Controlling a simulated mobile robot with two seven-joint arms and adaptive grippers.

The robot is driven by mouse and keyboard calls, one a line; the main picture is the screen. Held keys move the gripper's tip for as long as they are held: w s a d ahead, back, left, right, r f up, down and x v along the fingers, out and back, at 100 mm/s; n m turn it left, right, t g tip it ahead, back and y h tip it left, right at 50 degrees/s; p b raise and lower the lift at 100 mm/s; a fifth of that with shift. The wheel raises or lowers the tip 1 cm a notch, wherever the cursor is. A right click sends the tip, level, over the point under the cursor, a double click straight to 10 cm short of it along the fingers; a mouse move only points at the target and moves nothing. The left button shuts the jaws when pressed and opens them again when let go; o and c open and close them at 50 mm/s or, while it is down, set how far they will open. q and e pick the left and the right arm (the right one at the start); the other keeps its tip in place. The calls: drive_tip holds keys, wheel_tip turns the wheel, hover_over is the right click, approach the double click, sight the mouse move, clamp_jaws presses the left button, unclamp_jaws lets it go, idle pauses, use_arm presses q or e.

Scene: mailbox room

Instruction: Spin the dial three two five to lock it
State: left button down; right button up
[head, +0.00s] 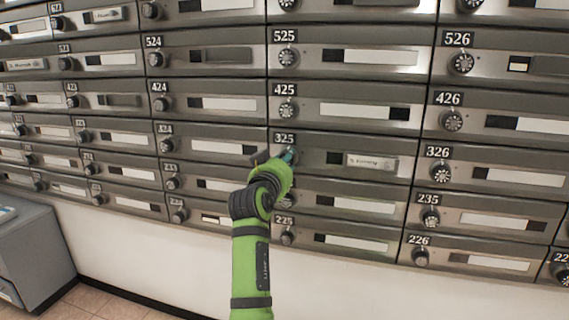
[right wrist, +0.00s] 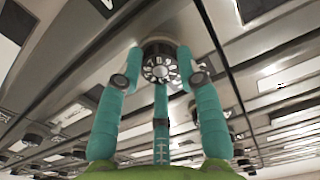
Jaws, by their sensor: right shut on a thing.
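The mailbox door numbered 325 (head: 330,143) is in the middle of the head view, closed flush in the wall of boxes. Its round dial shows in the right wrist view (right wrist: 161,67), dark with light marks around its face. In the head view the dial is mostly hidden behind my right gripper (head: 287,157). In the right wrist view the teal fingers of my right gripper (right wrist: 160,62) are closed around the dial, two at its upper sides and one below. The dial's number setting is too small to read. My left gripper is not in view.
Rows of similar grey boxes with dials surround 325, among them 425 (head: 345,105) above and 326 (head: 495,175) to the right. A grey cabinet (head: 35,250) stands at lower left. The white wall (head: 150,255) below the boxes is clear.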

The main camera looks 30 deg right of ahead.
drive_tip(key=shift+f, duration=0.2)
drive_tip(key=o, duration=1.1)
drive_tip(key=shift+o, duration=0.2)
drive_tip(key=shift+r, duration=0.1)
